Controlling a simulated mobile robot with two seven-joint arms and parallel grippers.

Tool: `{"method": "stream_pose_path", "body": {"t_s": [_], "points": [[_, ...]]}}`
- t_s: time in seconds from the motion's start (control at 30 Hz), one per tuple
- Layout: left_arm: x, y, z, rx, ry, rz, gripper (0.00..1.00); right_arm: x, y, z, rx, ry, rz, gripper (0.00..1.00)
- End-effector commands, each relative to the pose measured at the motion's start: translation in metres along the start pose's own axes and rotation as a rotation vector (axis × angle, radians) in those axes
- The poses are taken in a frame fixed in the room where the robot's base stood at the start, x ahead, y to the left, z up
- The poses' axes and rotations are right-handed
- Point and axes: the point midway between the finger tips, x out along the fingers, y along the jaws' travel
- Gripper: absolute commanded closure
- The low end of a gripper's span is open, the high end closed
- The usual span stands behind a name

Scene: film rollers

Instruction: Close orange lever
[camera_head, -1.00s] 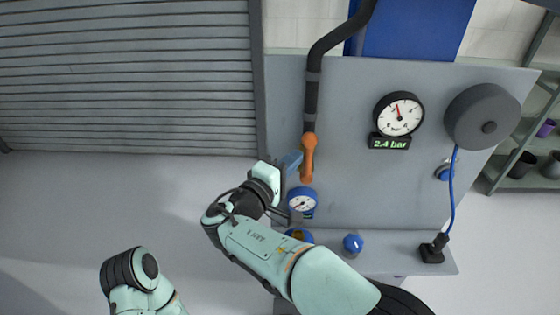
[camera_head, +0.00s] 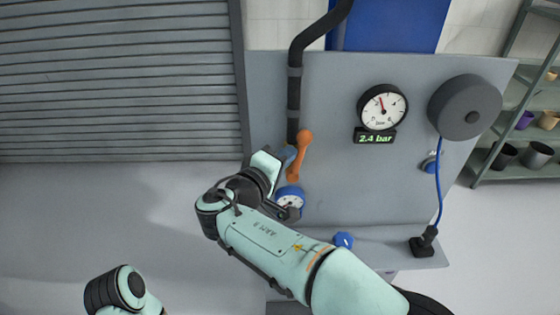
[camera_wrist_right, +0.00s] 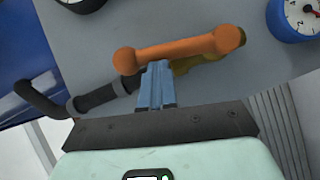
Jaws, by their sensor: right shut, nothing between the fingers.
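The orange lever (camera_head: 299,156) is on the grey panel, just below the black pipe and above the small blue gauge. It tilts, with its upper end to the right of the pipe's line. In the right wrist view the lever (camera_wrist_right: 178,49) spans the upper middle, its right end over a brass-coloured valve (camera_wrist_right: 201,62). My right gripper (camera_head: 288,154) is at the lever's left side. Its blue fingers (camera_wrist_right: 156,75) are together with nothing between them, close against the lever's edge; I cannot tell whether they touch. My left gripper is out of view.
The black pipe (camera_head: 294,90) runs down to the valve. A small blue gauge (camera_head: 289,197) is just below the lever. A larger gauge (camera_head: 382,106) reads 2.4 bar on its display. A grey reel (camera_head: 465,106) with a blue cable is at the right. A blue knob (camera_head: 343,240) is below.

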Motion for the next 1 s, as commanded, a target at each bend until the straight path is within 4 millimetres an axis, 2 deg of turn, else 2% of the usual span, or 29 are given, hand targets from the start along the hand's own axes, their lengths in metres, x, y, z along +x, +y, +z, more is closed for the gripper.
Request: {"method": "stream_pose_path", "body": {"t_s": [0.03,0.57,1.0], "points": [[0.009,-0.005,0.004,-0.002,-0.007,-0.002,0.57,0.004,-0.001,0.006,0.042,-0.004,-0.026,1.00],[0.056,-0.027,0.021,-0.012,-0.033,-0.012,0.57,0.027,0.005,0.041,0.461,-0.003,-0.304,1.00],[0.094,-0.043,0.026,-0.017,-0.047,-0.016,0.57,0.046,-0.006,0.068,0.807,-0.004,-0.534,1.00]]}}
